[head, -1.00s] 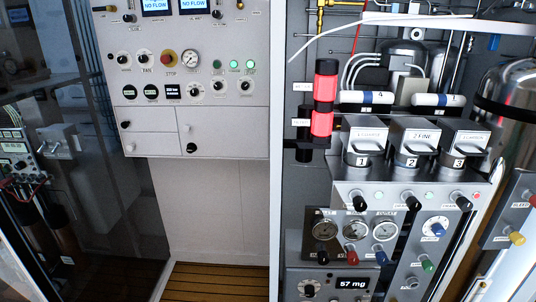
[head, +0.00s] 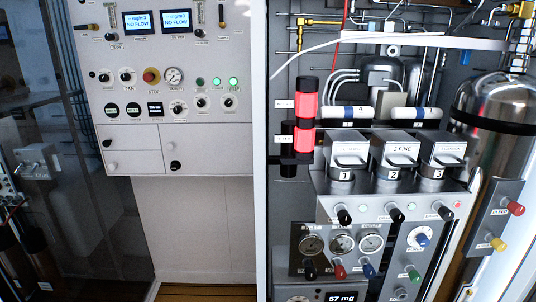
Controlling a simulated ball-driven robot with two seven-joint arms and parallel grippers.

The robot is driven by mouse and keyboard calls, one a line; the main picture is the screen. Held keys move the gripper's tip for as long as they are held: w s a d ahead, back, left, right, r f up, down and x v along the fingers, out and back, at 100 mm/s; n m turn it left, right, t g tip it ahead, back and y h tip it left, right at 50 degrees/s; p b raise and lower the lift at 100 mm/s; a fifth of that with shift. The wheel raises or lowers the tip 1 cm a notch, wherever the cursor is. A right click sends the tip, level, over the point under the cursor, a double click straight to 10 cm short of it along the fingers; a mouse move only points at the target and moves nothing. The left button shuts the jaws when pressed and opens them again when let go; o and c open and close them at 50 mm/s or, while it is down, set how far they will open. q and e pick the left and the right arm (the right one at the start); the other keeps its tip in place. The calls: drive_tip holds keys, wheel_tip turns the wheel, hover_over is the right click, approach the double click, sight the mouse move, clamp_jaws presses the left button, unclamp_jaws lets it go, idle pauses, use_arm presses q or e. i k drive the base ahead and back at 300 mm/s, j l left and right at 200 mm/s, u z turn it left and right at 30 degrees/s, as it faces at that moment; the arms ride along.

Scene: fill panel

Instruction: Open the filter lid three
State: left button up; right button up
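Filter lid three (head: 447,149) is the rightmost of three grey box-shaped lids on the filter bank in the head view. It has a dark handle bar at its front and sits above a housing marked 3 (head: 438,173). It looks closed. Lid 2, marked "2 FINE" (head: 402,148), and lid 1 (head: 348,148) stand to its left and look closed too. Neither of my grippers shows in the view.
Black knobs (head: 397,215) and small lights sit below the lids; the light under lid three (head: 457,204) is red. White-and-blue cylinders (head: 416,113) lie behind the lids. A steel tank (head: 492,105) stands right. A white post (head: 260,150) divides the panels.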

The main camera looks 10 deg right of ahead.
sight(443, 149)
drive_tip(key=z, duration=1.6)
